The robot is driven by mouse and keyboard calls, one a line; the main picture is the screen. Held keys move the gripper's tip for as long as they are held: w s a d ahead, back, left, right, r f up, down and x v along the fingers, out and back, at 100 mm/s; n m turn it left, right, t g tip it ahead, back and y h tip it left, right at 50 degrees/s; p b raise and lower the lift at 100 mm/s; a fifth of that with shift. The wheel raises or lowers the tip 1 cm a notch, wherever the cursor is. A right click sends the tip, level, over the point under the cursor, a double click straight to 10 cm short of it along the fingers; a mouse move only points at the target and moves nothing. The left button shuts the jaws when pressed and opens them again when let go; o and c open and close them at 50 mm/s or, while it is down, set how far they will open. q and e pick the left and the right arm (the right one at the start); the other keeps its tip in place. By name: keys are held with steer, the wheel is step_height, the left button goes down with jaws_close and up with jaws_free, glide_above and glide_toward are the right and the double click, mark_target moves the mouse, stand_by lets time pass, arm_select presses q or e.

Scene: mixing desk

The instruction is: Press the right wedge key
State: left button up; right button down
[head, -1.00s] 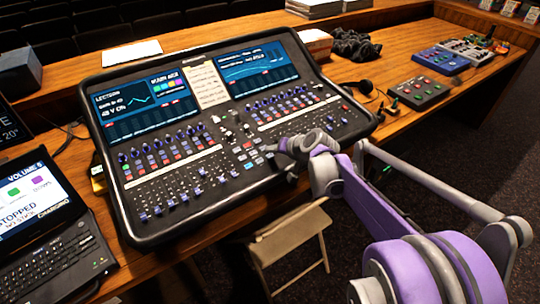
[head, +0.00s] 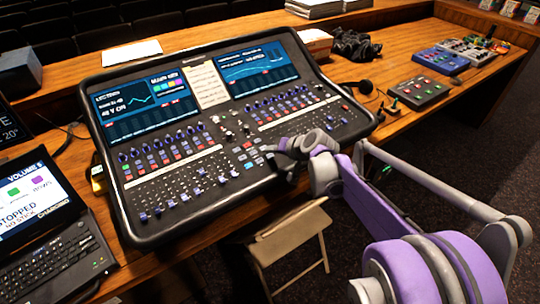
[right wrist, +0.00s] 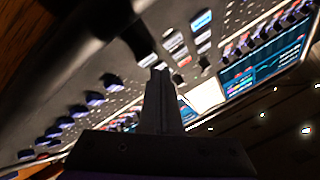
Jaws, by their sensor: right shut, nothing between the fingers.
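The mixing console (head: 150,232) lies on the wooden desk. In its middle section is a block of small coloured keys (head: 247,158), close to the fingertips of my right gripper (head: 268,149). The key labels are too small to read, so I cannot tell which one is the right wedge key. In the right wrist view the shut, empty fingers (right wrist: 159,78) point at the console beside rows of keys, including a blue key (right wrist: 201,20), pale keys and a red one (right wrist: 184,61). Whether the fingertips touch a key I cannot tell. My left gripper is not in view.
A laptop (head: 55,255) stands at the left. A paper sheet (head: 131,52) lies behind the console. A dark bunched item (head: 355,45), a headset and small coloured boxes (head: 418,92) lie on the desk at the right. A folding chair (head: 290,235) stands in front of the desk.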

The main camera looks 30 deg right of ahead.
mark_target(273, 161)
steer(key=shift+f, duration=0.35)
steer(key=shift+w+f+b, duration=0.1)
steer(key=shift+f+b, duration=0.25)
stand_by(0.5)
stand_by(0.3)
steer(key=shift+r+p, duration=0.6)
steer(key=shift+r, duration=0.15)
steer(key=shift+s+r+p, duration=0.15)
steer(key=shift+r+p, duration=0.8)
steer(key=shift+r, duration=0.35)
steer(key=shift+s+r+p, duration=0.15)
steer(key=shift+r+p, duration=0.75)
steer(key=shift+r, duration=0.35)
